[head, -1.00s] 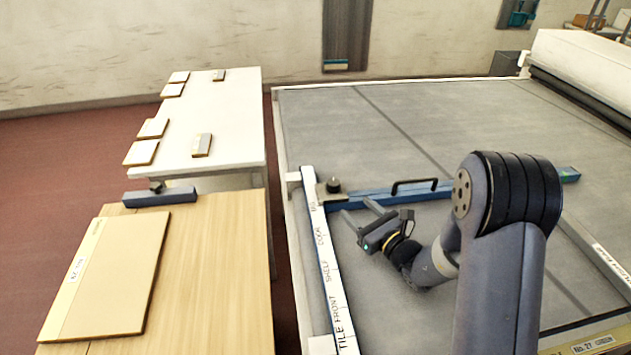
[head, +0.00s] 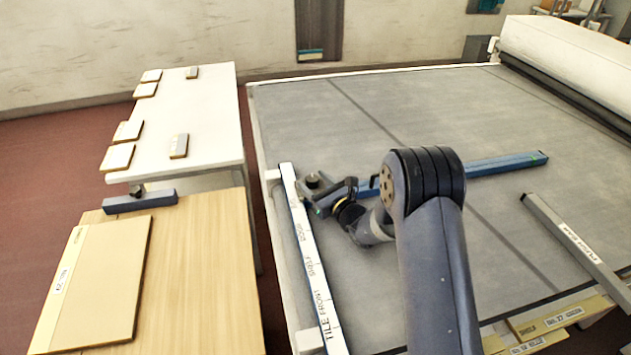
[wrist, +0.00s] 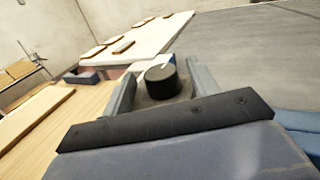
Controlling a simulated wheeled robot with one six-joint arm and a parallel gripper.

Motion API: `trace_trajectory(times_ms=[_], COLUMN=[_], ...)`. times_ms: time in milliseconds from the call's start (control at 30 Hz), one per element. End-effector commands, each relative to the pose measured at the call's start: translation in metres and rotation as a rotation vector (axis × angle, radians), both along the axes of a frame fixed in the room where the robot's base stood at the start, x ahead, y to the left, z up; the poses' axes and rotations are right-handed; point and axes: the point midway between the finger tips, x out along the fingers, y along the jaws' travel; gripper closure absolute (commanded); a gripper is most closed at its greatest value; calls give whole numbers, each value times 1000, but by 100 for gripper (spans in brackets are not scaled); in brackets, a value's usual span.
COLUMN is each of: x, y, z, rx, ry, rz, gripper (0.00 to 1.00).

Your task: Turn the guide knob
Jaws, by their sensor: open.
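The guide knob (head: 313,181) is a black round knob at the left end of a blue guide bar (head: 505,163), close to a white lettered rail. My gripper (head: 311,188) is at this end of the bar, and my wrist partly hides the bar behind it. In the wrist view the knob (wrist: 161,80) stands between my two grey fingers, with a visible gap on either side. My gripper (wrist: 162,85) is open and holds nothing. I cannot tell how deep the fingers reach around the knob.
The white rail (head: 312,262) runs along the grey bed's (head: 420,115) left edge. A loose grey bar (head: 570,240) lies at the right. A wooden table (head: 205,270) with a board and a white table (head: 215,115) with small tiles stand at the left.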

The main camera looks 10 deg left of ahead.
Motion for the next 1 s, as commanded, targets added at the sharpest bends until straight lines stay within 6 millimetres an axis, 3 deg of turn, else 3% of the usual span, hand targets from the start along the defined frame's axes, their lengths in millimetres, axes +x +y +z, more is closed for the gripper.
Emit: trace_trajectory(times_ms=[200,733,1000], x=[0,0,2], y=[0,0,-1], z=[0,0,-1], rx=[0,1,6], ry=[0,-1,-5], rz=[0,0,51], gripper=[44,87,88])
